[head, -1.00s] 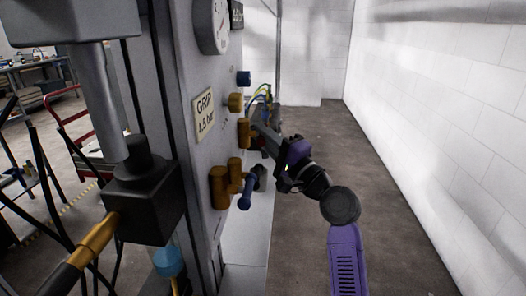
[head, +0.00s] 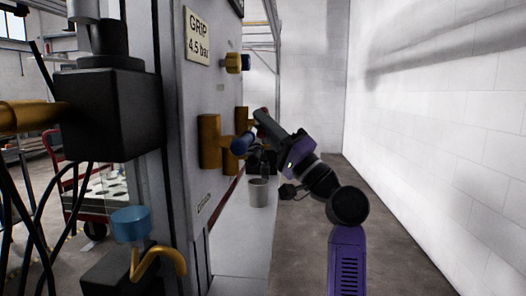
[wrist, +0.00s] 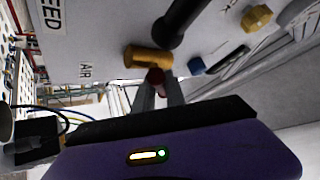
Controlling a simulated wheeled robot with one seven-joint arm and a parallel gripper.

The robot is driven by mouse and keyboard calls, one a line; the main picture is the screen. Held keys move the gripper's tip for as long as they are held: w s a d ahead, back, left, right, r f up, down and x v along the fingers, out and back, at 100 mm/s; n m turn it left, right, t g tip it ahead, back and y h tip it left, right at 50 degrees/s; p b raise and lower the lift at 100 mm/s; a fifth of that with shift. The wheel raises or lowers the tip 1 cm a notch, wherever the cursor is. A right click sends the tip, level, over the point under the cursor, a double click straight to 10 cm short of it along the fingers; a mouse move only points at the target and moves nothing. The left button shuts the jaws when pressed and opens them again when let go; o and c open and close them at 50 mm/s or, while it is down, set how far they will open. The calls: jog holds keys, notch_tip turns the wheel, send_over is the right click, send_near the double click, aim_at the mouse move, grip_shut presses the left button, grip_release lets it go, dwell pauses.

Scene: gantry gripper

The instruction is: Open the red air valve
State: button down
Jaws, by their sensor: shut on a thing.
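The red valve handle (wrist: 156,78) shows in the wrist view as a small dark red end in front of a brass valve body (wrist: 146,57). My gripper (wrist: 158,88) is shut on it, one grey finger on each side. The panel label AIR (wrist: 85,71) is just left of the valve. In the head view my gripper (head: 263,118) reaches in from the right to the panel's side, near the brass fittings. The red handle is not clearly visible there, and my fingers hide most of it.
A blue-ended handle (head: 241,144) and brass fittings (head: 208,141) stick out close to my gripper. The sign GRIP (head: 198,36) is above. A black handle (wrist: 182,22) and blue knob (wrist: 197,66) are nearby. Floor on the right is clear.

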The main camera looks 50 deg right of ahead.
jog(key=shift+f+n+y+b, duration=0.2)
jog(key=shift+n+y+b, duration=1.05)
jog(key=shift+b, duration=0.75)
jog(key=shift+f+n+y+b, duration=0.2)
jog(key=shift+n+y+b, duration=1.05)
jog(key=shift+b, duration=0.75)
jog(key=n+g+y+b, duration=0.1)
jog(key=n+y+b, duration=0.3)
jog(key=n+b, duration=0.1)
jog(key=shift+r, duration=0.1)
jog(key=shift+r+n+g+y+b, duration=0.15)
jog(key=shift+n+g+y+b, duration=0.6)
jog(key=shift+n+y, duration=0.8)
jog(key=shift+r+n+g+y+b, duration=0.1)
jog(key=shift+n+g+y+b, duration=0.45)
jog(key=shift+n+g+y, duration=0.7)
jog(key=shift+n+y, duration=0.5)
jog(key=shift+n, duration=0.6)
jog(key=c, duration=1.7)
grip_release()
jog(key=shift+d, duration=0.15)
